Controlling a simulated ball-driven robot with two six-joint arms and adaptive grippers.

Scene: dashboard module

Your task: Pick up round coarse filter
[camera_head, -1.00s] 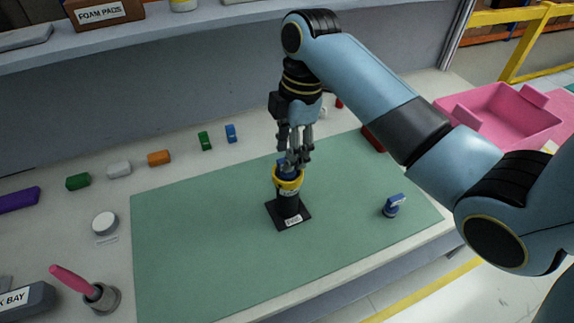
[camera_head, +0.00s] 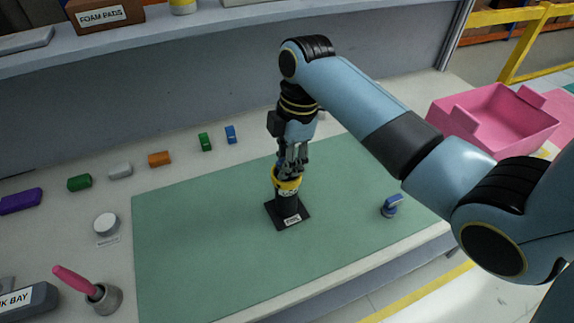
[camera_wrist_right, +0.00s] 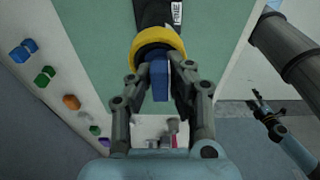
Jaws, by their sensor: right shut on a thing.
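My right gripper (camera_head: 291,170) is shut on a blue upright tab (camera_wrist_right: 159,78) over a black holder with a yellow rim (camera_head: 289,185). In the right wrist view, its fingers (camera_wrist_right: 160,70) press the tab from both sides. The tab's lower end is inside or just above the yellow rim; I cannot tell if it is lifted. A white round disc (camera_head: 105,222) lies at the left beside a small label. No readable label shows which part is the round coarse filter. My left gripper (camera_wrist_right: 265,108) shows small in the right wrist view, away from the holder; its opening is unclear.
The green mat (camera_head: 200,255) is mostly clear. A blue-handled part (camera_head: 391,206) stands at its right. Several coloured blocks, including an orange one (camera_head: 159,159), line the back. A pink bin (camera_head: 495,125) is at the right, and a cup with a pink handle (camera_head: 103,296) at front left.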

